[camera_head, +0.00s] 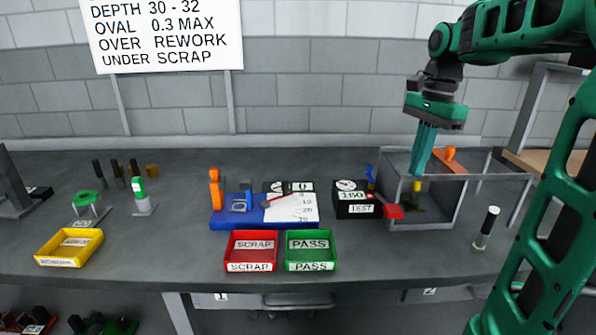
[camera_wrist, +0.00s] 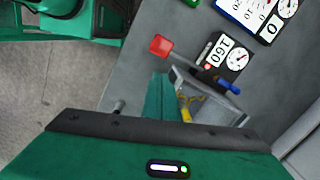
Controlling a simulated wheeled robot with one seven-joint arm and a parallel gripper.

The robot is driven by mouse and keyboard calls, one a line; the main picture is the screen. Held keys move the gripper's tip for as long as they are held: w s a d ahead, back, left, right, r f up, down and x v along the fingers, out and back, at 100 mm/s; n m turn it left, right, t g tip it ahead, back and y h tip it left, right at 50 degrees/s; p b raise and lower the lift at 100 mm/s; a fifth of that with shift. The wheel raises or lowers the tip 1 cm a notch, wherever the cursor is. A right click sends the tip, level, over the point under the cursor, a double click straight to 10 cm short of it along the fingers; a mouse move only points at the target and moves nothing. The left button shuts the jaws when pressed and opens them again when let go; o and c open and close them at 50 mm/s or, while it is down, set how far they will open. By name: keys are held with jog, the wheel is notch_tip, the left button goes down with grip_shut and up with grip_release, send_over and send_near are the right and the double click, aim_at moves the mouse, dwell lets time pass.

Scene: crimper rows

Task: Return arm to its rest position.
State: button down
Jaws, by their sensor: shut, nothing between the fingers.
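My green arm comes in from the right in the head view, bent at the elbow. My gripper (camera_head: 417,172) points down, with its fingers together and nothing seen between them. It hangs at the clear-walled box frame (camera_head: 443,213) on the right side of the bench, and I cannot tell whether the tips are inside or in front of it. In the wrist view my green fingers (camera_wrist: 158,100) show beside the grey frame (camera_wrist: 212,96). A yellow and dark part (camera_head: 416,188) is near the fingertips; it also shows in the wrist view (camera_wrist: 186,113).
A black gauge box (camera_head: 356,210), a red knob (camera_head: 393,212) and an orange lever (camera_head: 448,160) surround the frame. A red SCRAP tray (camera_head: 251,266), green PASS tray (camera_head: 311,266) and yellow tray (camera_head: 69,261) line the front. A white-topped cylinder (camera_head: 487,226) stands right.

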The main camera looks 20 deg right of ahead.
jog(key=s+a+f+n, duration=0.2)
jog(key=s+f+n, duration=0.3)
jog(key=s, duration=0.5)
jog(key=s+a+f+n+h, duration=0.1)
jog(key=s+a+f+n, duration=0.1)
jog(key=s+f+n, duration=0.3)
jog(key=s+f, duration=0.4)
jog(key=s, duration=0.2)
jog(key=shift+n, duration=0.4)
jog(key=shift+s, duration=0.1)
jog(key=shift+w+f, duration=0.3)
jog(key=shift+w, duration=0.3)
dwell(1.0)
dwell(2.1)
